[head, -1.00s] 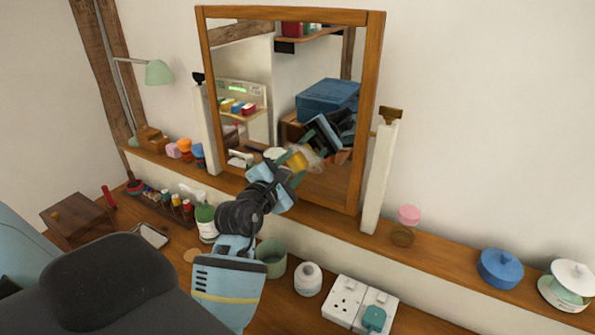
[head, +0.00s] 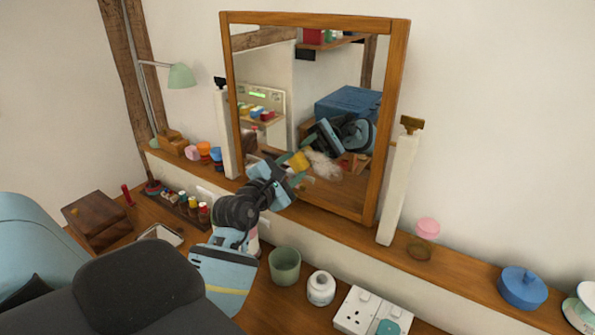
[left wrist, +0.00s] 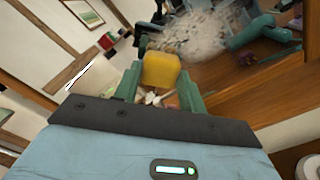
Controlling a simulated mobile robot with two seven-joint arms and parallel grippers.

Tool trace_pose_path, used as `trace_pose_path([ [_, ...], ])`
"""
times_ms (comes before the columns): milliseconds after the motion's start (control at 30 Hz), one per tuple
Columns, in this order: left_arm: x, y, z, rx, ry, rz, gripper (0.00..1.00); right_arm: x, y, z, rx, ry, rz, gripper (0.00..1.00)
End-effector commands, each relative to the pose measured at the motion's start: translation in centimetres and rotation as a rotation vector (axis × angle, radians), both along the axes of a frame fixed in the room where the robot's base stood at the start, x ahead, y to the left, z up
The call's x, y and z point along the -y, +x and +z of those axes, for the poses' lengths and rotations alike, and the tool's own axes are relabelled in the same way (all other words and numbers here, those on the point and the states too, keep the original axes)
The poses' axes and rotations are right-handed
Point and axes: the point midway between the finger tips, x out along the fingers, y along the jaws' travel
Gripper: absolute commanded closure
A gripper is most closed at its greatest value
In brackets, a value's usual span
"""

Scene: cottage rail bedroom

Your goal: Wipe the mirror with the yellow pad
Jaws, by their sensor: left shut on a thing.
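The mirror (head: 398,110) stands in a wooden frame on the ledge, tilted between two white posts. My left gripper (head: 293,171) is in front of its lower part, shut on the yellow pad (head: 299,161). A pale, hazy smudge (head: 324,167) lies on the glass just right of the pad. In the left wrist view the yellow pad (left wrist: 161,75) sits between the green fingers, and the smudge (left wrist: 200,36) spreads beyond it to the upper right. I cannot tell whether the pad touches the glass. The right gripper is not in view.
A green cup (head: 285,266), a white jar (head: 320,288) and white sockets (head: 356,311) are below my left arm. A pink-topped jar (head: 428,229) and a blue pot (head: 522,287) stand on the ledge at right. A green lamp (head: 181,76) is at left.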

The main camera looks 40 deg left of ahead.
Motion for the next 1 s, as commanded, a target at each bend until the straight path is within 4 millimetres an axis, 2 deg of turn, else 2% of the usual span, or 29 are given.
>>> trace_pose_path([
  [33, -0.2, 0.0, 0.1, 0.001, 0.000, 0.000, 0.77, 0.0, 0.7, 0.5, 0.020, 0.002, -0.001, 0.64],
  [267, -0.2, 0.0, 0.3, 0.003, 0.000, 0.001, 0.77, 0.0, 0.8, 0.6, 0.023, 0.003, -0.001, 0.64],
  [500, -0.2, 0.0, 1.5, 0.007, 0.002, 0.001, 0.77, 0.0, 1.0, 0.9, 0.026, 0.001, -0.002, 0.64],
  [667, -0.2, 0.0, 1.4, 0.004, 0.000, 0.000, 0.77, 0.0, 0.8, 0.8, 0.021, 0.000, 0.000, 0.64],
  [1000, 1.9, 0.1, 1.5, 0.006, -0.001, -0.001, 0.77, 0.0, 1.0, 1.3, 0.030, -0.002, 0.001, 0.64],
])
